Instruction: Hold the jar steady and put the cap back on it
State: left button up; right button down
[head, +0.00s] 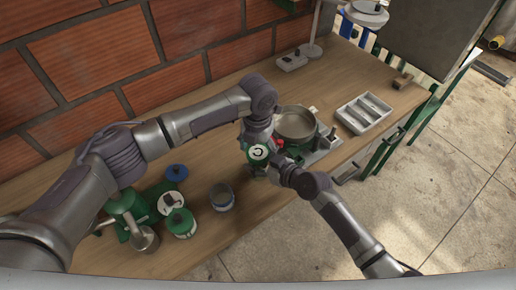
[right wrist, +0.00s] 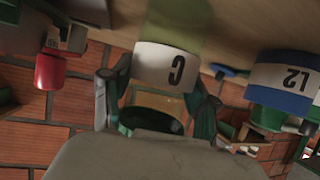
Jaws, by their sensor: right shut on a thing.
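The jar (right wrist: 165,66) marked C, with a white label band, stands between the teal fingers of my right gripper (right wrist: 158,108) in the right wrist view, which sees it upside down. The gripper is shut on it. An amber band and a dark green part lie at the jar's near end; I cannot tell whether that is cap or mouth. In the head view a green piece with a white C mark (head: 257,152) shows where both arms meet. My left gripper (head: 256,136) is right at it, its fingers too small to read. A blue cap (head: 175,172) lies on the table.
An open blue-banded jar (head: 221,198) stands left of the grippers; the L2 jar (right wrist: 283,78) is in the wrist view. A green jar (head: 181,224) stands further left. A round pan (head: 295,122) and grey tray (head: 365,113) are to the right. The brick wall (head: 120,60) is behind.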

pick_arm(q)
jog(key=shift+o, duration=0.5)
jog(key=shift+s+d, duration=0.1)
jog(key=shift+d, duration=0.05)
jog(key=shift+r, duration=0.1)
jog(key=shift+r, duration=2.15)
jog(key=shift+c, duration=0.4)
